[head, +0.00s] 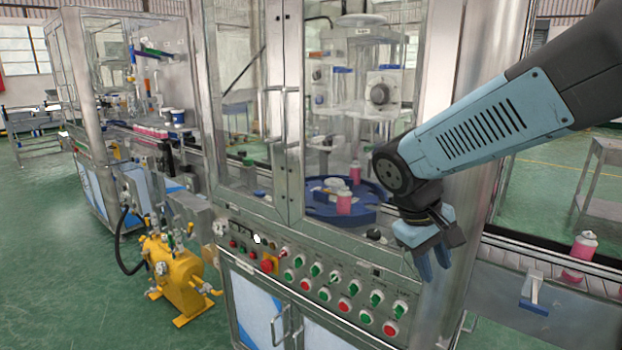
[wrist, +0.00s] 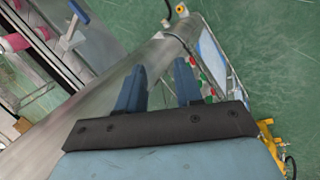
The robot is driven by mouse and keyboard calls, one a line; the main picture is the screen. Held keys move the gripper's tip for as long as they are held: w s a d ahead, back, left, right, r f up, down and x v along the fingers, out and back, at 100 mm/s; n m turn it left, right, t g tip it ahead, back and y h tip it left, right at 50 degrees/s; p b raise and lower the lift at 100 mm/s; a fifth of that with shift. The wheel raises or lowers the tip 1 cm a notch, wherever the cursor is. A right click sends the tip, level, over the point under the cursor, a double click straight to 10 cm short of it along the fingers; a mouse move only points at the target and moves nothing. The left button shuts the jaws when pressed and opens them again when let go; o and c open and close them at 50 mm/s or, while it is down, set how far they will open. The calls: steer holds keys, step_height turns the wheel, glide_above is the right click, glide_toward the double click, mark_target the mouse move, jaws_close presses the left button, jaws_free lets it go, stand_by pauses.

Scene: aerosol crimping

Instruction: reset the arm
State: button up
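My gripper (head: 434,268) hangs at the end of my arm, pointing down, in front of the right corner of the crimping machine (head: 300,230) in the head view. In the wrist view my gripper (wrist: 160,88) shows two blue fingers standing apart with nothing between them. It is open and empty. The fingers are in front of the steel machine post and clear of the panel buttons.
A control panel (head: 330,285) with red and green buttons lies left of my gripper. A conveyor (head: 535,262) carries a pink can (head: 580,255) at right. A yellow pump (head: 175,275) stands on the floor. Pink cans sit on a blue turntable (head: 330,212) behind glass.

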steer(key=s+d+r+m+t+y, duration=0.1)
steer(key=s+r+m+t+y, duration=0.3)
steer(key=r, duration=0.4)
steer(key=shift+s+d+t, duration=0.25)
steer(key=shift+s+t, duration=0.25)
steer(key=shift+s, duration=0.3)
stand_by(1.1)
